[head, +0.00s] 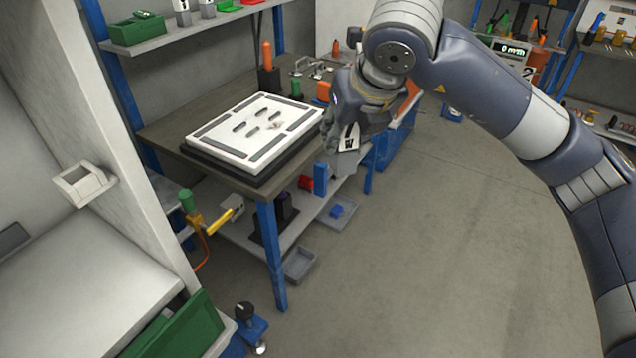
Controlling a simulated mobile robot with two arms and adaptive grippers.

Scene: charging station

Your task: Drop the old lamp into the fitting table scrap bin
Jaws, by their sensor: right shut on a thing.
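My right gripper (346,136) is beyond the right edge of the fitting table (180,128), above the floor side. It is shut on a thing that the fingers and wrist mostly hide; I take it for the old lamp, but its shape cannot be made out. A blue bin (398,148) stands on the floor behind the gripper. A small grey open tray (300,264) lies on the floor by the table's front leg. I cannot tell which one is the scrap bin. My left gripper is not in view.
A white slotted plate (235,140) lies on a dark base on the table. An orange-handled tool (267,55) stands behind it. Another grey tray (348,218) holds a blue part below the table. A pale partition (120,140) rises at left. The floor at right is clear.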

